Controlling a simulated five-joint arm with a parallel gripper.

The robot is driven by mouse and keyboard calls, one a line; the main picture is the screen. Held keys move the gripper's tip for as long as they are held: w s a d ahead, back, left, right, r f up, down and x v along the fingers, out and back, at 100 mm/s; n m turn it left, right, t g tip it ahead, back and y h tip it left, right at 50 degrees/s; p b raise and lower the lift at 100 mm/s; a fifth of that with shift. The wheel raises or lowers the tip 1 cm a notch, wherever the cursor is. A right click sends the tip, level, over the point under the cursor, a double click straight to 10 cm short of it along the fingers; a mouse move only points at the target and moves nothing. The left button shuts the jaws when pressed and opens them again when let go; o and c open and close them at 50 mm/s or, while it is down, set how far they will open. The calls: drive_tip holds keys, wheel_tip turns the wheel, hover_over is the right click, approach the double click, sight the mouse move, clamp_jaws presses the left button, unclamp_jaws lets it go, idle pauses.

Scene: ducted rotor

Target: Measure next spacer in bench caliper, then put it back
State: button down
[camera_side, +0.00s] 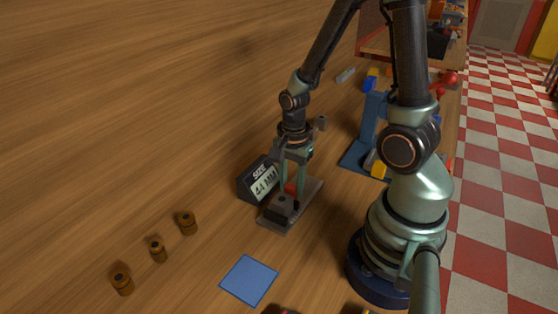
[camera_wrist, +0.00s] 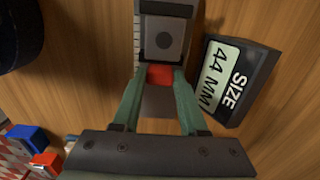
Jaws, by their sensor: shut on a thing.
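The bench caliper (camera_side: 277,218) is a grey bar with a dark block at its near end; the block also shows in the wrist view (camera_wrist: 166,38). Its display (camera_side: 260,181), also in the wrist view (camera_wrist: 238,82), reads SIZE 44 MM. My gripper (camera_side: 293,184) is down over the caliper, shut on a red spacer (camera_wrist: 160,75), which also shows in the side view (camera_side: 291,188). The spacer sits beside the dark block in the wrist view. Whether it touches the block, and its lower part, I cannot tell.
Three brown knob-like pieces (camera_side: 157,251) stand in a slanting row at the left. A flat blue square (camera_side: 249,280) lies at the front. A blue stand (camera_side: 366,140) is behind my arm, with small coloured blocks nearby. The wood at left is mostly clear.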

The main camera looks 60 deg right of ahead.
idle(0.5)
drive_tip(key=shift+d, duration=1.4)
drive_tip(key=shift+c, duration=2.2)
unclamp_jaws()
drive_tip(key=shift+r, duration=0.15)
wheel_tip(320, 180, up, 12)
